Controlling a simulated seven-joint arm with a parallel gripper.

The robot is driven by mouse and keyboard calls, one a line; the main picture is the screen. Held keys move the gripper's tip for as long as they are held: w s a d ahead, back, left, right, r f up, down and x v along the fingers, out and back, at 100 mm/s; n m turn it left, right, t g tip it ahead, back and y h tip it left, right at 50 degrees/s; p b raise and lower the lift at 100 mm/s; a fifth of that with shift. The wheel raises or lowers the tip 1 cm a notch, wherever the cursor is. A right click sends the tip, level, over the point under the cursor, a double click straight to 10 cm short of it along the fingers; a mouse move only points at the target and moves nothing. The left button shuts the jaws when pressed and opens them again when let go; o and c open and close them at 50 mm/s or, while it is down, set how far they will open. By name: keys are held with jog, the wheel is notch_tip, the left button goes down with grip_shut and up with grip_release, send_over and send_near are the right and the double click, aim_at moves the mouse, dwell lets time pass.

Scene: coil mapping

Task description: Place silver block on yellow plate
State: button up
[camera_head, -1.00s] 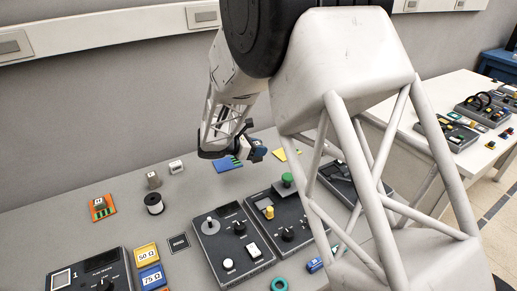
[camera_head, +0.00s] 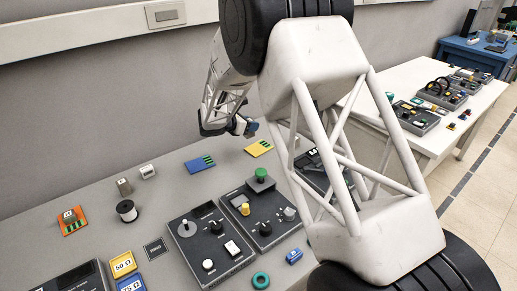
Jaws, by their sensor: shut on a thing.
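The yellow plate (camera_head: 259,148) lies flat at the back of the grey table, with dark green strips on it and nothing standing on the part that shows. My gripper (camera_head: 249,129) is shut, tilted, and just above and left of the yellow plate in the picture. No block in view can be surely told as the silver block. A greyish block (camera_head: 124,187) and a pale block (camera_head: 148,172) stand on the table to the left.
A blue plate (camera_head: 200,164) lies left of the yellow one. An orange plate (camera_head: 74,227) bears a block. A black spool (camera_head: 127,211), dark instrument boxes (camera_head: 208,248) and a green-knobbed post (camera_head: 261,175) stand nearer. My arm hides the table's right part.

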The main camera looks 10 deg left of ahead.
jog(key=w+d, duration=0.3)
jog(key=w, duration=0.2)
jog(key=shift+w+d+r, duration=0.15)
jog(key=shift+w+r, duration=0.05)
jog(key=shift+w, duration=0.2)
send_over(261, 147)
jog(key=shift+w+f, duration=0.1)
jog(key=shift+f, duration=3)
jog(key=shift+f, duration=1.9)
jog(key=shift+f, duration=0.1)
jog(key=o, duration=1.1)
